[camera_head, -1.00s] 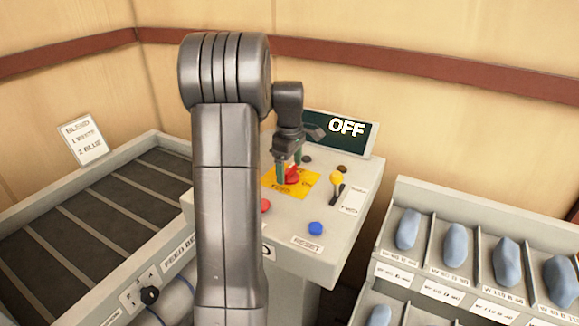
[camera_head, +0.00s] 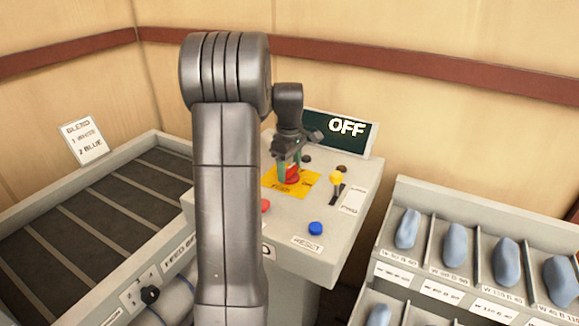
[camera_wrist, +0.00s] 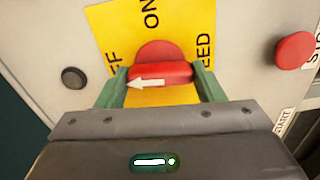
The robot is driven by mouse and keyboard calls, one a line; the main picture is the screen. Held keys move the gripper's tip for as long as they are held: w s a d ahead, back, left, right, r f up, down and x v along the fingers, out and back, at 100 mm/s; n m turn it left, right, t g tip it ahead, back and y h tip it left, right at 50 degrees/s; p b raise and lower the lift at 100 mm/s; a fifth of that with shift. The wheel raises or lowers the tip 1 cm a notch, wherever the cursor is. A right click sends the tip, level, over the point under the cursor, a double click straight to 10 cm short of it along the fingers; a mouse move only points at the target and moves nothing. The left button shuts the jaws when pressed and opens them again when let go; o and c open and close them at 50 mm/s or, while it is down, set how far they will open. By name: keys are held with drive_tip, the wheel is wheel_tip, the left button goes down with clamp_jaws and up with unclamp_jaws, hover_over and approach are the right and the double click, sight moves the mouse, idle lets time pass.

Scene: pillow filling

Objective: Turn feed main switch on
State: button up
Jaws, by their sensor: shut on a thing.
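The feed main switch (camera_wrist: 160,73) is a red rotary knob with a white arrow on a yellow plate (camera_wrist: 118,22). In the wrist view its bar lies crosswise and the arrow points left, toward the partly hidden OFF lettering; ON is at the top of the plate. My gripper (camera_wrist: 161,82) has its green fingers against both ends of the bar, shut on it. In the head view my gripper (camera_head: 289,172) is over the same red knob (camera_head: 292,175) on the grey panel (camera_head: 280,222). The display (camera_head: 345,130) behind reads OFF.
A red button (camera_wrist: 294,50) marked STOP and a dark button (camera_wrist: 73,78) flank the plate. A blue RESET button (camera_head: 316,228) and a yellow-knobbed lever (camera_head: 336,178) stand on the panel. A rack of blue pieces (camera_head: 407,229) is at right.

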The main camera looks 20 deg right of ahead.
sight(290, 167)
drive_tip(key=m+p, duration=0.1)
drive_tip(key=m, duration=0.3)
drive_tip(key=shift+r, duration=0.1)
drive_tip(key=m, duration=0.4)
drive_tip(key=shift+m+p, duration=0.3)
drive_tip(key=shift+p, duration=0.1)
drive_tip(key=m, duration=0.4)
drive_tip(key=shift+m+p, duration=0.3)
drive_tip(key=shift+m, duration=1.8)
drive_tip(key=o, duration=1)
wheel_tip(290, 167, up, 14)
drive_tip(key=shift+f+b, duration=0.15)
drive_tip(key=shift+b, duration=0.3)
